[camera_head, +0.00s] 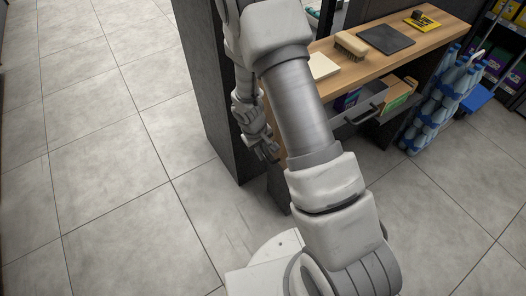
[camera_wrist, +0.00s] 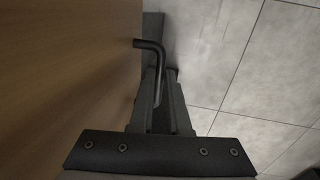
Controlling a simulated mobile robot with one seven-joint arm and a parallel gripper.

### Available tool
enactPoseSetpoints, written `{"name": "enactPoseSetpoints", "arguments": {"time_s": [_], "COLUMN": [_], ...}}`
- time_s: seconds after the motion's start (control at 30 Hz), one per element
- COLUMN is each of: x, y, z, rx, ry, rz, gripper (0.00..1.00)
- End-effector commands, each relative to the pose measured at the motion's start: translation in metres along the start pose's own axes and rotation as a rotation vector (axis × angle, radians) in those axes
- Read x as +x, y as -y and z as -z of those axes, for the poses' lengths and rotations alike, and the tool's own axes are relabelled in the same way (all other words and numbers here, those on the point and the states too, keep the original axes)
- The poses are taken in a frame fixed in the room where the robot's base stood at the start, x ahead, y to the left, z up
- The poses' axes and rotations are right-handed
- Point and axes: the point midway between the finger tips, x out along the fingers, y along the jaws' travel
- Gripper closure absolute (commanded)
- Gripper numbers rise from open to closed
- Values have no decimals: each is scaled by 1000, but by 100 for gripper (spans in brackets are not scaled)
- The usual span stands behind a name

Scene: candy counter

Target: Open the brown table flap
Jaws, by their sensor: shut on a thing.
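The brown table flap (camera_wrist: 65,80) fills the left of the wrist view as a flat wood-grained panel. A dark bent handle (camera_wrist: 150,44) sticks out from its right edge. My gripper (camera_wrist: 163,80) is shut on this handle, with the bar running down between the fingers. In the head view my gripper (camera_head: 268,150) is low beside the left end of the wooden counter, partly hidden behind my arm. My arm also covers most of the flap there, so its angle is hard to tell.
The wooden counter (camera_head: 440,36) carries a brush (camera_head: 351,46), a dark mat (camera_head: 386,39) and a pale block (camera_head: 322,66). Below is an open grey drawer (camera_head: 358,116). Blue bottle packs (camera_head: 436,104) stand at the right. Tiled floor (camera_head: 110,150) is clear at left.

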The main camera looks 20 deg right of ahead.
Motion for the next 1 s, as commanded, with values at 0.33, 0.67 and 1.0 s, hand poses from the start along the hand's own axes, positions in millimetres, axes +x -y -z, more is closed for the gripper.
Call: {"name": "enactPoseSetpoints", "arguments": {"time_s": [0.33, 0.67, 1.0], "x": [0, -14, -57], "y": [0, 14, 62], "z": [0, 0, 0], "rx": [1, 4, 10], "ry": [0, 1, 1], "rz": [0, 78, 343], "gripper": [100, 100, 100]}}
